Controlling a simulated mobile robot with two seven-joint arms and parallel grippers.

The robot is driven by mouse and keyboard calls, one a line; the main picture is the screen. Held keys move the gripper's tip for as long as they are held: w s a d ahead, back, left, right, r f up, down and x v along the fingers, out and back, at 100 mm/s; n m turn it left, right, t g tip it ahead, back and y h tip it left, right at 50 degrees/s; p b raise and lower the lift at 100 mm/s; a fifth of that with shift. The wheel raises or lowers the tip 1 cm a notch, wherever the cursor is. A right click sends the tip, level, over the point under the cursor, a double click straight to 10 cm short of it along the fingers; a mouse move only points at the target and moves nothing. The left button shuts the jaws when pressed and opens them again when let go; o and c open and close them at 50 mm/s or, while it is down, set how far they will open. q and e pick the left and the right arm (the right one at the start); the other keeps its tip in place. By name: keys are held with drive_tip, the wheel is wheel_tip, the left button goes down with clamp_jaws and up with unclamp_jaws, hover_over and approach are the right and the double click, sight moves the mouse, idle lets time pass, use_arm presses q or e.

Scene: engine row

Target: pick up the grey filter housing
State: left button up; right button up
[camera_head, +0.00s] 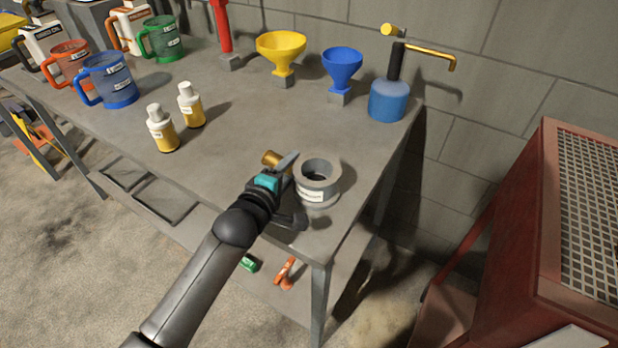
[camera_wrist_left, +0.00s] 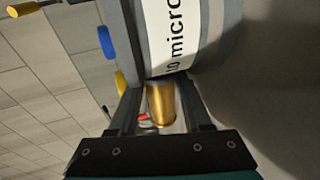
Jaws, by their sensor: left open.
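The grey filter housing (camera_head: 331,189) is a short, hollow grey cylinder with a white label, standing upright near the table's front right corner. In the left wrist view the housing (camera_wrist_left: 213,35) fills the top middle, close up, with part of its label readable. My left gripper (camera_head: 294,190) is open at the housing's left side, its fingers pointing toward it. I cannot tell whether the fingers touch it. A brass cylinder (camera_head: 272,159) is beside the gripper; in the left wrist view it (camera_wrist_left: 160,103) shows between the fingers. My right gripper is out of view.
The grey table (camera_head: 235,140) holds two yellow bottles (camera_head: 164,137), a yellow funnel (camera_head: 281,48), a blue funnel (camera_head: 342,66), a blue oil can (camera_head: 388,101) and several jugs at the left. A red cabinet (camera_head: 570,270) stands right of the table. The table's middle is clear.

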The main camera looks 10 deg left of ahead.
use_arm(q)
clamp_jaws()
idle(1.3)
drive_tip(key=shift+r, duration=0.1)
